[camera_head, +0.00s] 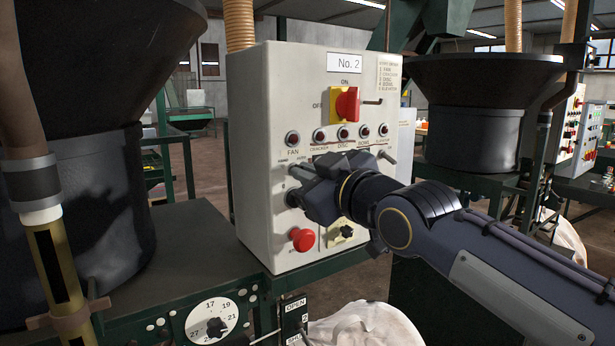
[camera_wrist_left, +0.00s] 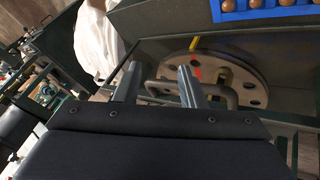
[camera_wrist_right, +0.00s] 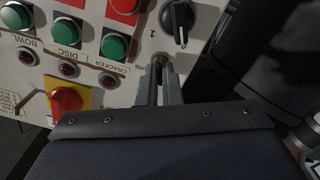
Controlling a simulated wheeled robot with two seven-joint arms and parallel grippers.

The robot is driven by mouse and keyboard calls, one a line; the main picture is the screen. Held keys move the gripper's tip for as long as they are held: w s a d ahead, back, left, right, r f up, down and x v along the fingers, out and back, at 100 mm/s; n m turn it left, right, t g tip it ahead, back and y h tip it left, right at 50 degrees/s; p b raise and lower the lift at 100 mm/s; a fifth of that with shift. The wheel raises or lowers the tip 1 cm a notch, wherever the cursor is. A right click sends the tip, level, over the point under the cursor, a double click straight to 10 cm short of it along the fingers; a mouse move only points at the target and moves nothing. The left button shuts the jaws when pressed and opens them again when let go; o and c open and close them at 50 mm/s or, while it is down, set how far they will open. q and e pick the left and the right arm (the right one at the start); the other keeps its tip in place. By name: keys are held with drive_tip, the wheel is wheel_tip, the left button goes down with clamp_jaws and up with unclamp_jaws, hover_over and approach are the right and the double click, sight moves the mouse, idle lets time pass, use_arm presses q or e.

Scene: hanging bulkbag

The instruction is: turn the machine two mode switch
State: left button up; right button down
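The machine two control box (camera_head: 255,130) is the pale box marked "No. 2" in the middle of the head view. My right gripper (camera_head: 305,184) is at the left part of its lower face and hides the mode switch there. In the right wrist view, the small dark mode switch (camera_wrist_right: 159,60) sits beside the "AUTO" lettering. The tips of my right gripper (camera_wrist_right: 160,72) are close together around it, and it appears pinched. My left gripper (camera_wrist_left: 160,80) is open in the left wrist view, with a metal loop handle (camera_wrist_left: 220,90) by its fingers. It is outside the head view.
A black selector knob (camera_wrist_right: 180,20) and several green buttons (camera_wrist_right: 115,45) lie near the right fingertips. A red stop button (camera_head: 302,239) and a red-yellow main switch (camera_head: 345,103) are on the box. A disc with holes (camera_wrist_left: 250,72) lies beyond the left gripper.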

drive_tip(key=shift+w+d+f+m+b, duration=0.1)
drive_tip(key=shift+m+b, duration=2)
drive_tip(key=shift+m, duration=3.3)
drive_tip(key=c, duration=1.6)
unclamp_jaws()
drive_tip(key=shift+d, duration=0.1)
